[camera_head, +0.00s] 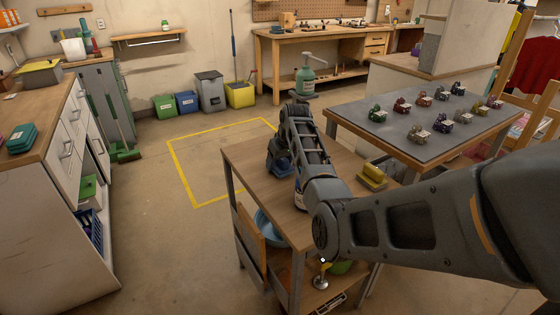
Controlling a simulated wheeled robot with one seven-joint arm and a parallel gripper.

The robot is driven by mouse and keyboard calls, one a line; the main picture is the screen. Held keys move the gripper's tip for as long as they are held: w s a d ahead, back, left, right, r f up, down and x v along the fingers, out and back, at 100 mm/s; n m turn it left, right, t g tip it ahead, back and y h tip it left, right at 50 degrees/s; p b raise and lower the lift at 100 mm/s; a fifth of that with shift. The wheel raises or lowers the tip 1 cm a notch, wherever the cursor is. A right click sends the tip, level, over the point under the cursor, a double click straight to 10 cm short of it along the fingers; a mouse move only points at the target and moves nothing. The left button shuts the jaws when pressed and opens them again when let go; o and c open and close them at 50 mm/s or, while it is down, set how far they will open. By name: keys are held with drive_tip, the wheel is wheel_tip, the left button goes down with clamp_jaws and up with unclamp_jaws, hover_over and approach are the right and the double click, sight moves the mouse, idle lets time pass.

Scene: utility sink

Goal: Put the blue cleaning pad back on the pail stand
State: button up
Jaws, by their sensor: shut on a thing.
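My arm reaches in from the right, bends over the wooden cart (245,165) and runs away from me across its top. A dark blue shape (278,162) shows just left of my forearm over the cart top. I cannot tell whether it is the blue cleaning pad, its stand or something else. The contact between my gripper and anything is hidden. No pail stand can be clearly identified.
A yellow block (372,177) lies on the cart's right side. A blue bowl (268,229) is on the lower shelf. A grey-topped table (380,127) with small model vehicles stands close right. Floor to the left is clear.

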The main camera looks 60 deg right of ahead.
drive_tip(key=shift+f, duration=0.1)
drive_tip(key=o, duration=0.9)
drive_tip(key=shift+o, duration=0.2)
drive_tip(key=v, duration=1.2)
drive_tip(key=shift+w+a, duration=0.1)
drive_tip(key=shift+a, duration=0.05)
